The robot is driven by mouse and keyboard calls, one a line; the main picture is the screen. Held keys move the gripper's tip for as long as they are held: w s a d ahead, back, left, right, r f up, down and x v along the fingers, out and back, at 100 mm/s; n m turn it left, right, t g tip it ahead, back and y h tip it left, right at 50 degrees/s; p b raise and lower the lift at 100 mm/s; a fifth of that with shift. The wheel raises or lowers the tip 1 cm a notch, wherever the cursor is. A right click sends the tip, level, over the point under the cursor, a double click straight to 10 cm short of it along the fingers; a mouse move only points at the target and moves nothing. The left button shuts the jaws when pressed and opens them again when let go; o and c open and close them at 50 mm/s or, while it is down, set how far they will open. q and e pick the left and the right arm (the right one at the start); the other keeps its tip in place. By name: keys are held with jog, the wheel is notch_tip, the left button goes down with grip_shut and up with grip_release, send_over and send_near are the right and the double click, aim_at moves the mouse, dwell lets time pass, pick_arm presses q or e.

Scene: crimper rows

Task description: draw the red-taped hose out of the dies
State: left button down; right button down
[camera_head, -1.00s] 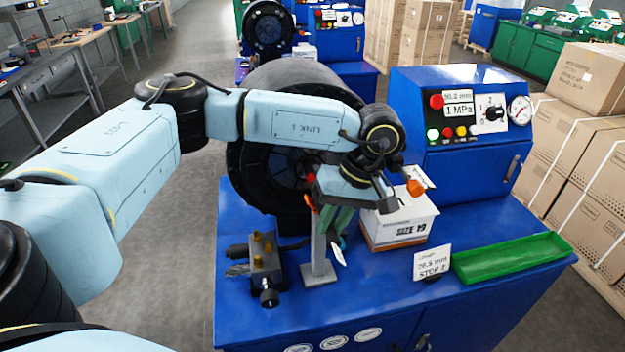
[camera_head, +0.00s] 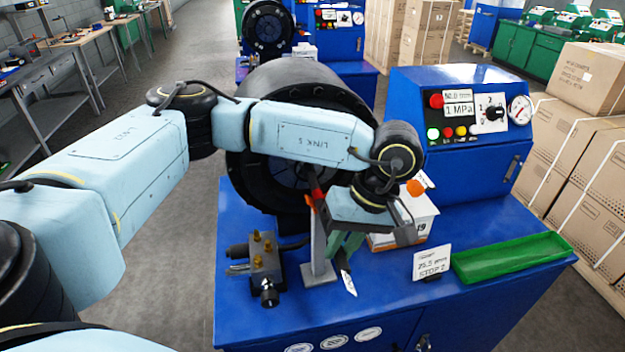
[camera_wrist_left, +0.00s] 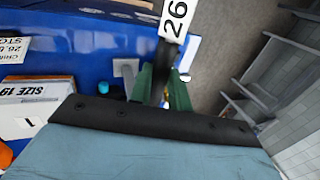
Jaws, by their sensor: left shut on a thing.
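The crimper (camera_head: 290,80) is a large black ring on a blue bench; my left arm hides most of its die opening. My left gripper (camera_head: 345,250) is in front of the ring, beside a grey post (camera_head: 318,240), with green fingers pointing down. It is shut on the black hose, which shows between the fingers (camera_wrist_left: 165,90) in the left wrist view, where the hose (camera_wrist_left: 161,65) carries a white tag reading 26 (camera_wrist_left: 175,18). A red band (camera_head: 317,194) shows near the post's top, between gripper and ring. Whether the hose's far end is still inside the dies is hidden. My right gripper is not in view.
A block with brass fittings (camera_head: 263,258) stands left of the post. A SIZE 19 box (camera_head: 405,232) is close behind the gripper. The blue control box (camera_head: 460,130) stands behind.

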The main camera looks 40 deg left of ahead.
pick_arm(q)
jog(key=shift+s+d, duration=0.3)
jog(key=shift+d, duration=0.05)
grip_release()
dwell(0.7)
jog(key=shift+r, duration=0.15)
jog(key=shift+p+v, duration=1.15)
jog(key=shift+v, duration=2.2)
